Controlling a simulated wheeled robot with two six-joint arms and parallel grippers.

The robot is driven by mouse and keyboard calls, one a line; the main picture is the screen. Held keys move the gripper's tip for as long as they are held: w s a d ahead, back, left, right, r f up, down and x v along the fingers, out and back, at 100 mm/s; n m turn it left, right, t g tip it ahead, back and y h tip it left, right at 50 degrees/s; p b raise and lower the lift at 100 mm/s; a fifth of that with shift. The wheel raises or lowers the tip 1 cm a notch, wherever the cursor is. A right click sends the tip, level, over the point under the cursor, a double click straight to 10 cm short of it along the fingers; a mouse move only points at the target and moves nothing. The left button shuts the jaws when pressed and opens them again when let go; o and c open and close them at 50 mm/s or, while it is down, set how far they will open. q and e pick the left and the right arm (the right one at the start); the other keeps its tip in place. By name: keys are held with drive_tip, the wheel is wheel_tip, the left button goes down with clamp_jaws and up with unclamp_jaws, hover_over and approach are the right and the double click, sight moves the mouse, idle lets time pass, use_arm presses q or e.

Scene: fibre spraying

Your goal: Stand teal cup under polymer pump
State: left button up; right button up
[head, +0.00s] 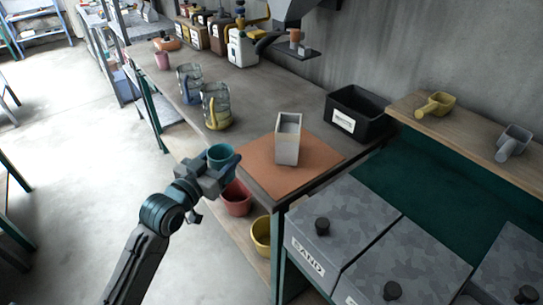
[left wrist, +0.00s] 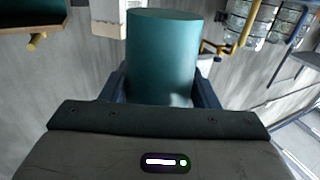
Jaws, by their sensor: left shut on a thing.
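The teal cup (head: 221,155) is held by my left gripper (head: 218,168) off the front edge of the workbench, left of the orange-brown mat. In the left wrist view the teal cup (left wrist: 164,55) stands between the two fingers of my left gripper (left wrist: 160,88), which are shut on it. The cup looks upright or nearly so in the head view. Several labelled pump containers, among them a white one (head: 242,48), stand along the wall at the back. I cannot tell which is the polymer pump. My right gripper is not in view.
Two clear jugs (head: 217,107) (head: 190,84) and a pink cup (head: 162,60) stand on the bench. A pale square container (head: 288,140) stands on the mat (head: 258,165). A black bin (head: 357,113) is to the right. Red (head: 236,198) and yellow (head: 261,232) pots sit on the lower shelf.

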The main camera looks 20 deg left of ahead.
use_arm(q)
drive_tip(key=w+d+f, duration=0.1)
drive_tip(key=w+d, duration=0.1)
drive_tip(key=d, duration=0.1)
drive_tip(key=w+d+f+p, duration=0.1)
drive_tip(key=w+d, duration=0.2)
drive_tip(key=w+d+f+p, duration=0.1)
drive_tip(key=w+d+f, duration=0.1)
drive_tip(key=w+d, duration=0.1)
drive_tip(key=shift+w+d, duration=0.2)
drive_tip(key=shift+f, duration=0.3)
drive_tip(key=shift+f, duration=0.15)
drive_tip(key=o, duration=1)
